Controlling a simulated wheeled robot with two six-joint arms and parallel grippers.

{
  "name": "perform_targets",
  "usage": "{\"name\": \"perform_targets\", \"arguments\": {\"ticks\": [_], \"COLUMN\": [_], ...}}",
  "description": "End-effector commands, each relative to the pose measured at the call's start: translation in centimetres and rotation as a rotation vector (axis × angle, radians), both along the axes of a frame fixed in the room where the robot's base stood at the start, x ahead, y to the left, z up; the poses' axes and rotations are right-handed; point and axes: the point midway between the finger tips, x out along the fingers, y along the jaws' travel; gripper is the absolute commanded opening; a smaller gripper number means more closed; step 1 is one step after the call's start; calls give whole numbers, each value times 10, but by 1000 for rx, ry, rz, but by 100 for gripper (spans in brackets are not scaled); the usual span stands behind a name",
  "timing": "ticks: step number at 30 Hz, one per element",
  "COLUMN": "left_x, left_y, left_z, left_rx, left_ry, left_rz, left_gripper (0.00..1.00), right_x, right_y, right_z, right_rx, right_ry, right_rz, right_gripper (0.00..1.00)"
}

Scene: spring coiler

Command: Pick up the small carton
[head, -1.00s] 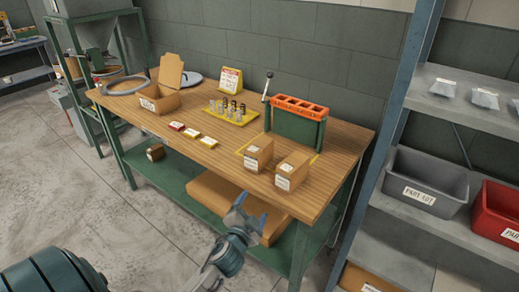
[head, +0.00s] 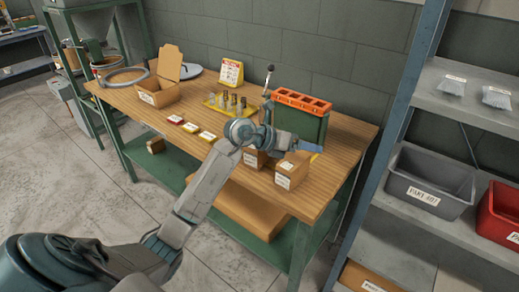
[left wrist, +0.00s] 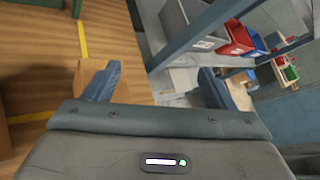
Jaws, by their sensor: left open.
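Two small brown cartons with white labels stand on the front right of the wooden workbench (head: 225,165). The right carton (head: 289,172) shows mostly clear in the head view; the left carton (head: 251,160) is partly hidden by my left arm. My left gripper (head: 290,130) is open and appears above the cartons, in front of the green and orange fixture. In the left wrist view the open fingers (left wrist: 156,85) have nothing between them. A carton (left wrist: 88,74) shows there beside and partly behind the left-hand finger; I cannot tell which one. My right gripper is out of view.
The green fixture with orange top (head: 302,103) and its upright lever stand close behind the gripper. A yellow tray (head: 220,101) of cylinders and an open carton (head: 158,94) are farther left. A shelf unit (head: 405,120) with grey and red bins stands right.

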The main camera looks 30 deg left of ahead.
Motion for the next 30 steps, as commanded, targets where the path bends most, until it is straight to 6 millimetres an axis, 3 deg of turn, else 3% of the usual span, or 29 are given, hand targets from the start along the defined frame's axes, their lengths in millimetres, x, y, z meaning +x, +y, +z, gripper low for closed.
{"name": "perform_targets", "arguments": {"ticks": [6, 9, 12, 17, 24, 30], "left_x": [10, 4, -4, -9, 5, 12], "left_y": [91, 128, 152, 168, 168, 168], "left_z": [-5, -1, 6, 6, -28, -43], "left_rx": [423, 542, 612, 653, 654, 654], "left_ry": [256, 377, 466, 531, 535, 532], "left_rz": [126, 198, 255, 294, 294, 292], "left_gripper": [78, 78, 78, 78, 78, 78], "right_x": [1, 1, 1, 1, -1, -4], "right_y": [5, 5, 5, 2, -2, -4], "right_z": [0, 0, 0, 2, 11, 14], "right_rx": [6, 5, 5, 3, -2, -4], "right_ry": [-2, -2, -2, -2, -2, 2], "right_rz": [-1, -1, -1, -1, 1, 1], "right_gripper": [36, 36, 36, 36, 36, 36]}}
